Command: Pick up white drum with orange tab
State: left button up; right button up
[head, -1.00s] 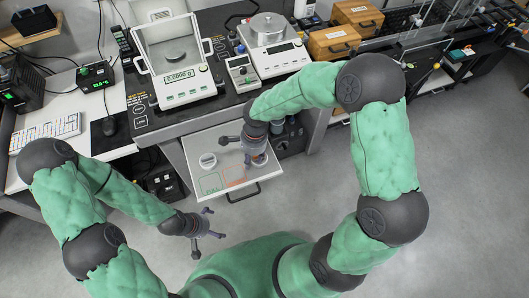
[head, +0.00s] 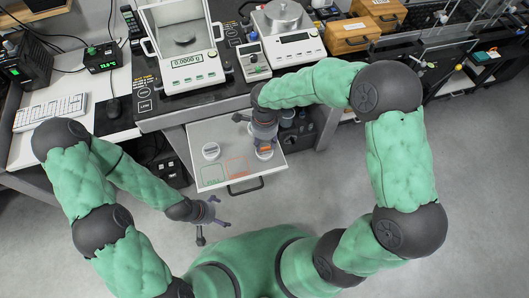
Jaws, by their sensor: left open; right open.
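A white drum with an orange tab (head: 264,151) stands in the open white drawer, towards its right side. My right gripper (head: 262,141) is open, pointing down over this drum and hiding much of it; whether the fingers touch it cannot be told. Another small white drum (head: 211,151) stands to the left in the same drawer, with no orange visible on it. My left gripper (head: 210,222) is open and empty, in front of the drawer and to its left, over the floor.
The drawer (head: 222,131) has green and red outlined areas on its bottom and a dark handle at the front. Above it, the bench holds an enclosed balance (head: 188,75) and an open balance (head: 296,38).

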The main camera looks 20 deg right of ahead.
aim_at(264, 148)
notch_tip(264, 148, down, 5)
jog(key=shift+w+r+b, duration=0.1)
jog(key=shift+b, duration=0.95)
grip_shut()
jog(key=shift+r, duration=0.1)
